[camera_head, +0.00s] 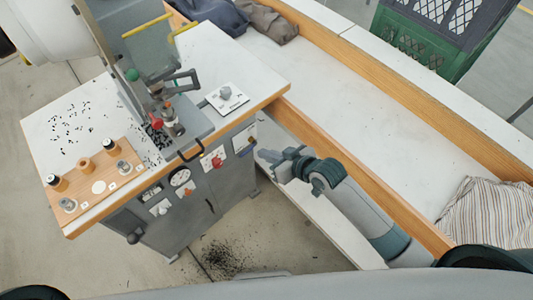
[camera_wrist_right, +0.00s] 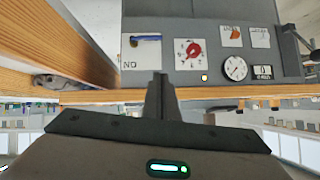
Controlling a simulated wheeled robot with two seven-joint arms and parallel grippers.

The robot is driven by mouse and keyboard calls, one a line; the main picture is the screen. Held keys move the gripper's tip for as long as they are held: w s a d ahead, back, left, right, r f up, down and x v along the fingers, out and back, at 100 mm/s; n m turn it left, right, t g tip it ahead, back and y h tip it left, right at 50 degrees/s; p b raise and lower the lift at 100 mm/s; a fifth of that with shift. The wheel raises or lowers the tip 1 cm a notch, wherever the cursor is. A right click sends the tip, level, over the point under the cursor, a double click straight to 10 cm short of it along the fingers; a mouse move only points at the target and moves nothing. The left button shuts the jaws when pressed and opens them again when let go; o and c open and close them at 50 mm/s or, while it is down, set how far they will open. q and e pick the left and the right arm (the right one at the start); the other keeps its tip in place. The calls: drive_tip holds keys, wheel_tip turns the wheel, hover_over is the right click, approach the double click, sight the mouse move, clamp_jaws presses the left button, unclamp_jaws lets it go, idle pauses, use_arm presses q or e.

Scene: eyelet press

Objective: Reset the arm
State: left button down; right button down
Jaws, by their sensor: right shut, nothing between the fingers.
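My right arm reaches in from the lower right. Its gripper (camera_head: 270,157) is in front of the grey press cabinet (camera_head: 195,205), near the cabinet's right edge, and holds nothing. In the right wrist view the closed fingers (camera_wrist_right: 160,82) stand together, with the cabinet's control panel (camera_wrist_right: 210,62) beyond them. The eyelet press (camera_head: 165,110) stands on the white, wood-edged worktop (camera_head: 125,95). My left gripper is not in view.
A wooden board (camera_head: 102,180) with several small cups lies on the worktop's front left. A wood-edged white bench (camera_head: 365,115) runs along the right, close to my right arm. It bears striped cloth (camera_head: 490,212). A green crate (camera_head: 425,35) stands behind.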

idle(0.3)
drive_tip(key=s+d+f+m+g+h+b, duration=0.1)
drive_tip(key=s+d+f+h, duration=0.3)
drive_tip(key=f, duration=0.7)
drive_tip(key=s+d+f+m+y+b, duration=0.1)
drive_tip(key=s+d+f, duration=0.3)
drive_tip(key=f, duration=0.7)
drive_tip(key=s+d+f+m+g+h+b, duration=0.1)
drive_tip(key=s+d+f+h+b, duration=0.1)
drive_tip(key=d+f, duration=0.65)
drive_tip(key=s+d+f+g+h+b, duration=0.1)
drive_tip(key=s+f, duration=0.6)
drive_tip(key=s, duration=0.5)
drive_tip(key=s+d+f+g+b, duration=0.1)
drive_tip(key=s+d+f+g, duration=0.1)
drive_tip(key=s+f, duration=0.6)
drive_tip(key=s+d+f+g+h, duration=0.1)
drive_tip(key=s+f, duration=0.6)
drive_tip(key=s, duration=0.9)
drive_tip(key=shift+s+d+f+m+g+h+b, duration=0.3)
drive_tip(key=shift+f+m+g+b, duration=0.1)
drive_tip(key=shift+g, duration=0.3)
drive_tip(key=shift+w, duration=0.15)
